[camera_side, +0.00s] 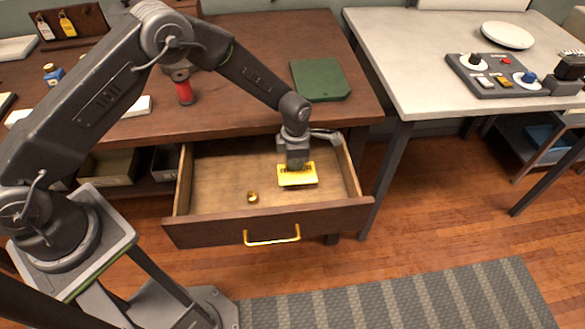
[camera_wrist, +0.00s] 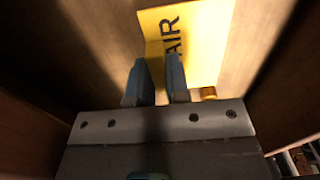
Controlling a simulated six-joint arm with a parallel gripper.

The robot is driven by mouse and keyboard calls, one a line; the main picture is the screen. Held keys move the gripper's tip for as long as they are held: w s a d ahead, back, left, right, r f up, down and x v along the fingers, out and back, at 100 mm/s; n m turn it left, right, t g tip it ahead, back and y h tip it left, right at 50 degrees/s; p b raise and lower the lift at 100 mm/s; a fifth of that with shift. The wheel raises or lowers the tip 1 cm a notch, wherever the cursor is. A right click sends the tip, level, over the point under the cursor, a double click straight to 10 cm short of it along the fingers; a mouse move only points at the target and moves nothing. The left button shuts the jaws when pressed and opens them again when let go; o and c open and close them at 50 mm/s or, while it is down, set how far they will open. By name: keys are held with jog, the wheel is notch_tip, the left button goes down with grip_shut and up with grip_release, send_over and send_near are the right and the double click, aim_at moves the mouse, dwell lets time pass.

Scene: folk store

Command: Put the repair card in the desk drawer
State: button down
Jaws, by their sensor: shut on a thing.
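The yellow repair card (camera_side: 298,179) is in my gripper (camera_side: 297,164), inside the open desk drawer (camera_side: 225,170). In the wrist view, the card (camera_wrist: 205,35) shows part of its dark lettering, "AIR". The fingers of my gripper (camera_wrist: 155,80) are shut on the card's near part. The card is low over the drawer floor; I cannot tell whether it touches. The drawer is pulled out from the brown desk (camera_side: 250,60), with a brass handle (camera_side: 271,238) on its front.
A small brass piece (camera_side: 252,197) lies on the drawer floor left of the card; a brass piece (camera_wrist: 208,93) also shows in the wrist view. A green pad (camera_side: 320,78) lies on the desk, with a red item (camera_side: 184,92) to its left. A white table (camera_side: 420,60) stands at right.

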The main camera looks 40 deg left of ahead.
jog(key=shift+f, duration=1.95)
jog(key=c, duration=1.1)
grip_release()
jog(key=shift+f, duration=0.1)
notch_tip(320, 180, up, 12)
jog(key=shift+r, duration=0.2)
